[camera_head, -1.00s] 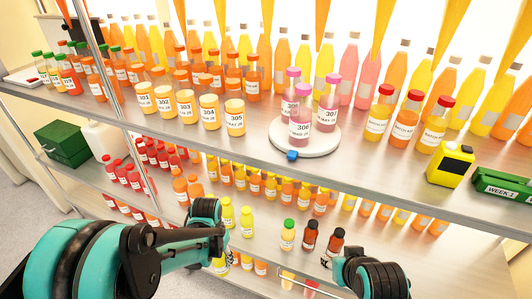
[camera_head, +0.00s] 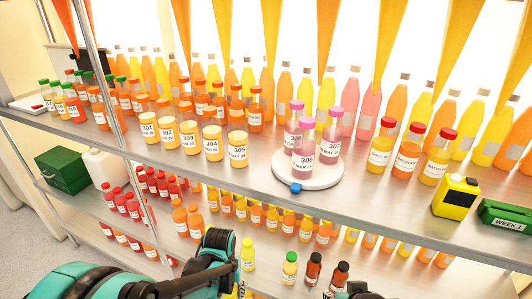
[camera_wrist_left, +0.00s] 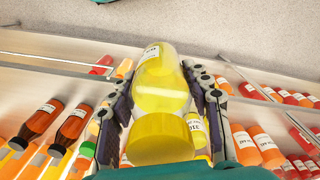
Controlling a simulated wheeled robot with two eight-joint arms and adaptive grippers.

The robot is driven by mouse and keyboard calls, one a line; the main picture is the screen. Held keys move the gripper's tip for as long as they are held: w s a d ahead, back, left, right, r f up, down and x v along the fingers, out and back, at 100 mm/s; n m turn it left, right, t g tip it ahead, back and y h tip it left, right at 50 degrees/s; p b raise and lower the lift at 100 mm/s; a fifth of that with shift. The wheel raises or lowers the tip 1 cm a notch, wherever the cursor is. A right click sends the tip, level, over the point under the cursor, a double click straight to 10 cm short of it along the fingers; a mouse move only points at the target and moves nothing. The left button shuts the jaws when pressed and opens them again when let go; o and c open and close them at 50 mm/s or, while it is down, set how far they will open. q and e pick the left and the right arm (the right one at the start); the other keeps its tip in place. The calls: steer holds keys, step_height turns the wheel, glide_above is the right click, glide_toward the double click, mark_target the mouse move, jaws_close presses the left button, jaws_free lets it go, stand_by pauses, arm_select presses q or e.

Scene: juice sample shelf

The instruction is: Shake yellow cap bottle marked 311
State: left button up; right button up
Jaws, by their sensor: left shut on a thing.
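A yellow bottle (camera_wrist_left: 162,85) with a yellow cap (camera_wrist_left: 160,138) fills the middle of the left wrist view, cap toward the camera. My left gripper (camera_wrist_left: 165,75) is shut on its sides. Its label (camera_wrist_left: 151,53) is only partly visible and the number cannot be read. In the head view my left arm enters at the bottom left, and its gripper and the held bottle are hidden or below the picture. Another yellow-capped bottle (camera_head: 247,254) stands on the lower shelf, just right of my left arm. My right gripper's fingers are not visible.
The upper shelf holds numbered bottles, a round white plate (camera_head: 324,181) with pink-capped bottles, a yellow device (camera_head: 455,196) and a green box (camera_head: 505,216). A green-capped bottle (camera_head: 289,268) and two dark bottles (camera_head: 313,268) stand on the lower shelf. A metal post (camera_head: 97,62) rises at left.

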arm_select(q)
steer(key=w+a, duration=0.2)
steer(key=a, duration=0.4)
steer(key=shift+w+r, duration=0.15)
steer(key=shift+w, duration=0.05)
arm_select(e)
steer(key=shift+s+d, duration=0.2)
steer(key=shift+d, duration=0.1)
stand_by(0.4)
